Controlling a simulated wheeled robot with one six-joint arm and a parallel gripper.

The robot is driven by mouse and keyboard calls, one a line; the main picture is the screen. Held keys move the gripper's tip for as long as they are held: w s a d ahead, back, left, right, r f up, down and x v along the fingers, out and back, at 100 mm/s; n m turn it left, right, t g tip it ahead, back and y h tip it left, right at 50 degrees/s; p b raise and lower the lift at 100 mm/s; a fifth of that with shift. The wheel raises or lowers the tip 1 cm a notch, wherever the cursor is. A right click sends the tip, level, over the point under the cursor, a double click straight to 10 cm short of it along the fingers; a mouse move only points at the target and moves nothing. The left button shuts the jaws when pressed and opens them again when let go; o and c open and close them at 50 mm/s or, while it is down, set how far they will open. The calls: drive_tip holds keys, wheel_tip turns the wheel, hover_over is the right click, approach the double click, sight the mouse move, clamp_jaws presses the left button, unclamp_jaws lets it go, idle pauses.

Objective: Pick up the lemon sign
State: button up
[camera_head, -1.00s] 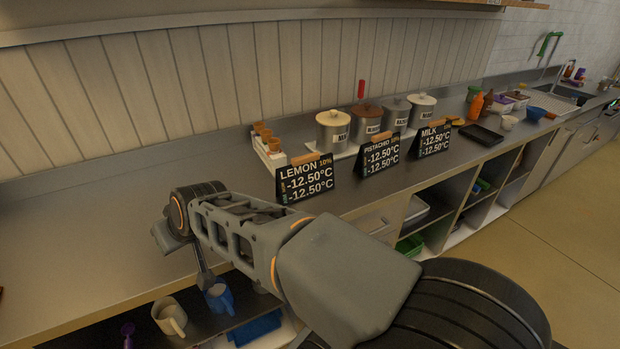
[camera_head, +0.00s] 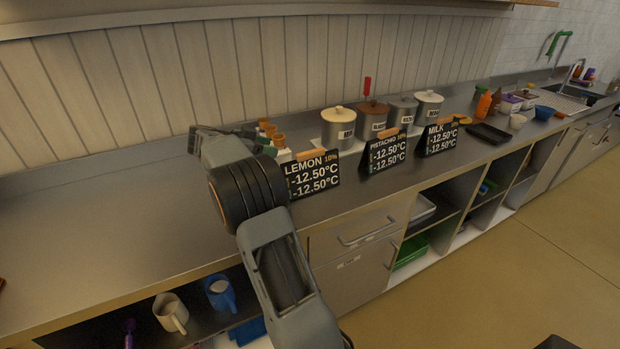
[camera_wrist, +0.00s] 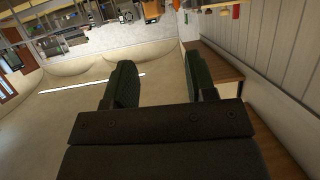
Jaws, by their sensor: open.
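The lemon sign (camera_head: 313,176) is a black board with white lettering, standing upright near the front edge of the steel counter. A tan piece shows at its top edge. In the head view my arm reaches up in front of the counter, and its end (camera_head: 215,146) is just left of the sign, apart from its face. The fingertips cannot be made out there. In the wrist view my gripper (camera_wrist: 158,85) shows two dark green fingers spread apart with nothing between them. The lemon sign is not seen in the wrist view.
The pistachio sign (camera_head: 388,152) and milk sign (camera_head: 437,138) stand to the right. Lidded wells (camera_head: 338,128) stand behind the signs, with a cone holder (camera_head: 276,140) behind the lemon sign. The counter's left part (camera_head: 90,220) is clear. Mugs (camera_head: 170,314) sit on the shelf below.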

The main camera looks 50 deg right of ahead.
sight(302, 153)
drive_tip(key=x, duration=1.3)
drive_tip(key=shift+s+f, duration=0.25)
drive_tip(key=shift+s, duration=0.2)
drive_tip(key=shift+c, duration=0.2)
clamp_jaws()
